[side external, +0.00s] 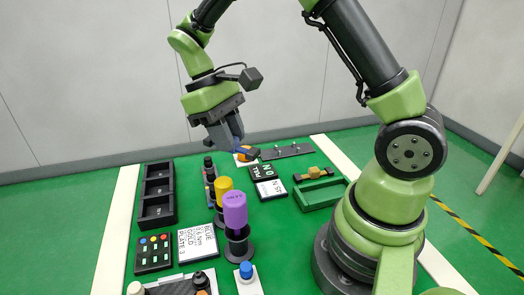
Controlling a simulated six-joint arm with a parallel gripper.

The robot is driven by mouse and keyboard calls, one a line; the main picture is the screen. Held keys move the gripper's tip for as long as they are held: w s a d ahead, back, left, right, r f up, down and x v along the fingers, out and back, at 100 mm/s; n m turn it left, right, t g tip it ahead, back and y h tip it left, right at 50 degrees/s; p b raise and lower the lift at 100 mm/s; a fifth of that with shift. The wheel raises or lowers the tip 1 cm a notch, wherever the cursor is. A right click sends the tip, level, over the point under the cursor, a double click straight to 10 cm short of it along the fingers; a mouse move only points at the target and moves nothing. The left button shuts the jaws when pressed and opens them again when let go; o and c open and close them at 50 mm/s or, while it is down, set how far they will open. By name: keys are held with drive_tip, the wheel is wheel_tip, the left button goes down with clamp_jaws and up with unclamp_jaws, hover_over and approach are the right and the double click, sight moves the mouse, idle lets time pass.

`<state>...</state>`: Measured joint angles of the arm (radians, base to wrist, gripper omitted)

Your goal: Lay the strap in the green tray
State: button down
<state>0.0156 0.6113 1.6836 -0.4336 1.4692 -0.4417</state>
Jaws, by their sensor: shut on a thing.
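My gripper (236,145) is above the back middle of the green mat, pointing down. Part of the strap is hidden by the fingers. The green tray (304,206) lies on the mat to the right and nearer the camera, beside my base. Its visible floor looks bare. My gripper is apart from the tray, to its left and higher.
A tan block on a black piece (314,172) lies just behind the tray. Black and white label plates (270,189) lie left of it. Purple (235,208) and yellow (224,184) cylinders stand upright nearer the camera. A black compartment box (158,212) is at left.

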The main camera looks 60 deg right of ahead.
drive_tip(key=s+d+f+n+h, duration=0.1)
drive_tip(key=s+d+f+n, duration=0.1)
drive_tip(key=s+d, duration=0.35)
drive_tip(key=s+d+f+n, duration=0.2)
drive_tip(key=d+f, duration=0.1)
drive_tip(key=d, duration=0.6)
drive_tip(key=shift+s+f+n+t+h, duration=0.3)
drive_tip(key=shift+s+f+n, duration=0.55)
drive_tip(key=shift+s+f, duration=0.65)
drive_tip(key=shift+s+f+n+t+h, duration=0.1)
drive_tip(key=shift+s+f+n+h, duration=0.55)
drive_tip(key=shift+s+f, duration=0.85)
drive_tip(key=shift+s+f+n+t+h, duration=0.2)
drive_tip(key=shift+s+f+n, duration=0.95)
drive_tip(key=shift+f, duration=0.6)
drive_tip(key=shift+s, duration=0.1)
drive_tip(key=c, duration=0.9)
unclamp_jaws()
drive_tip(key=shift+o, duration=0.2)
drive_tip(key=shift+r, duration=0.1)
drive_tip(key=v, duration=0.9)
drive_tip(key=shift+r, duration=0.35)
